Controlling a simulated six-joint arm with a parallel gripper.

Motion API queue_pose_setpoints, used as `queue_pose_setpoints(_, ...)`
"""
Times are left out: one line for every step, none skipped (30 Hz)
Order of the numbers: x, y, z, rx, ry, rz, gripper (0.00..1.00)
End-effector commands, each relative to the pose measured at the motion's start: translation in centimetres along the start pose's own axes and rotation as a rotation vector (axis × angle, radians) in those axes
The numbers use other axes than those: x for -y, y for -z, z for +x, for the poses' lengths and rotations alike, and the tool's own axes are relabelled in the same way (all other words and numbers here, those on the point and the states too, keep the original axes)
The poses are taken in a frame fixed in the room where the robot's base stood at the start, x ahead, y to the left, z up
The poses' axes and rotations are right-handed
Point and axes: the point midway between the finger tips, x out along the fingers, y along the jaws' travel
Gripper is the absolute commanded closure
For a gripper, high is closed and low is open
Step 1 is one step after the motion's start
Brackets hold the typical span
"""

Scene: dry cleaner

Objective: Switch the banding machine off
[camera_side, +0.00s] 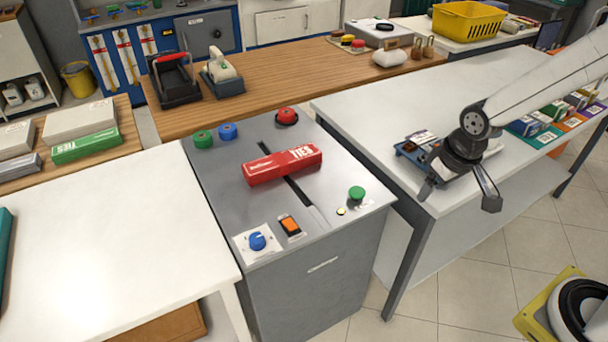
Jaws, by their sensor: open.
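The banding machine (260,205) is a grey cabinet between two white tables, with controls on its top. An orange rocker switch in a black frame (290,226) and a blue rotary knob on a white plate (257,241) sit near its front edge. A green button (357,192) is at the front right, beside a small yellowish light (341,211). A red button (287,117) is at the back. Which way the switch is tipped is too small to tell. My gripper (459,196) is open and empty, right of the machine, above the right table's front edge, apart from every control.
A red box marked TIES (282,165) lies across the slot on the machine top. Green (203,139) and blue (228,131) round pieces stand at its back left. A blue tray of small items (415,152) lies behind my gripper. The left white table (100,250) is mostly clear.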

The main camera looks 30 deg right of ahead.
Motion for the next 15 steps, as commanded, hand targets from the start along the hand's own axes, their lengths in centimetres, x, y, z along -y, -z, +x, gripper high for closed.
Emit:
queue_pose_setpoints(0.4, 1.1, 0.3, 0.008, 0.002, -0.002, 0.26)
queue_pose_setpoints(0.7, 1.8, 0.5, 0.012, 0.003, -0.003, 0.26)
queue_pose_setpoints(1.0, 2.8, 0.8, 0.017, 0.005, -0.003, 0.26)
queue_pose_setpoints(1.3, 3.5, 1.0, 0.023, 0.006, -0.003, 0.26)
queue_pose_setpoints(1.6, 4.2, 1.3, 0.027, 0.007, -0.002, 0.26)
queue_pose_setpoints(2.1, 5.2, 1.6, 0.033, 0.008, -0.003, 0.26)
queue_pose_setpoints(2.4, 6.0, 1.9, 0.038, 0.009, -0.003, 0.26)
queue_pose_setpoints(2.7, 6.6, 2.1, 0.042, 0.01, -0.002, 0.26)
queue_pose_setpoints(3.2, 7.5, 2.5, 0.049, 0.011, -0.002, 0.26)
queue_pose_setpoints(3.6, 8.2, 2.8, 0.053, 0.011, -0.002, 0.26)
queue_pose_setpoints(4.0, 8.9, 3.1, 0.057, 0.012, -0.002, 0.26)
queue_pose_setpoints(4.5, 9.7, 3.5, 0.064, 0.012, -0.002, 0.26)
queue_pose_setpoints(4.9, 10.3, 3.9, 0.068, 0.013, -0.001, 0.26)
queue_pose_setpoints(5.3, 10.9, 4.2, 0.074, 0.013, -0.002, 0.26)
queue_pose_setpoints(5.8, 11.7, 4.7, 0.08, 0.014, -0.002, 0.26)
